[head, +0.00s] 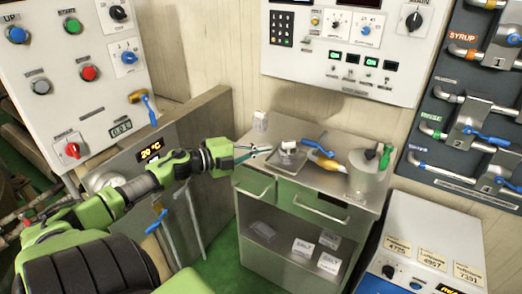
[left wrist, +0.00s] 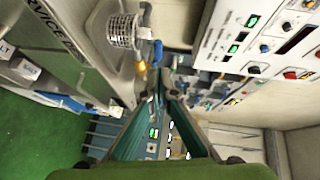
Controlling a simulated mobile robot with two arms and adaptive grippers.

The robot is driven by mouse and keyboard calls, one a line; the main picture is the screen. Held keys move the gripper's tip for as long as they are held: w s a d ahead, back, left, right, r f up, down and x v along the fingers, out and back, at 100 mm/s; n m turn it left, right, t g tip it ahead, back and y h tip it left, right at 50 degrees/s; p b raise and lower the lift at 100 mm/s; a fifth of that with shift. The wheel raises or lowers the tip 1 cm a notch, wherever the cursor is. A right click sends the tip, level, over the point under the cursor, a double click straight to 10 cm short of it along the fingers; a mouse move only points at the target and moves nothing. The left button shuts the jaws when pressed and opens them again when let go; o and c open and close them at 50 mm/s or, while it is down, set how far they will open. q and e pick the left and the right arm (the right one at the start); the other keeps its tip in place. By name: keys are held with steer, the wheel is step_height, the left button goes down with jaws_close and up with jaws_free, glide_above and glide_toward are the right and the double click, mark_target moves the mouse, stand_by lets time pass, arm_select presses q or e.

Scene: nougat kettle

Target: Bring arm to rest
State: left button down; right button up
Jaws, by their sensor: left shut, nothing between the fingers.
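My left arm comes in from the left in the head view, stretched out at the height of the steel cabinet's top. My left gripper (head: 268,150) is shut and empty, and its tips appear over the left part of the cabinet top (head: 330,185). In the left wrist view the teal fingers of the left gripper (left wrist: 158,92) meet at their tips with nothing between them. My right gripper is in neither view.
Control panels (head: 352,60) line the wall. Green floor (head: 215,255) is bare before the cabinet.

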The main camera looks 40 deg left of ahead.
arm_select(q)
steer(key=shift+s+r, duration=0.1)
steer(key=shift+s, duration=0.25)
steer(key=shift+a, duration=0.1)
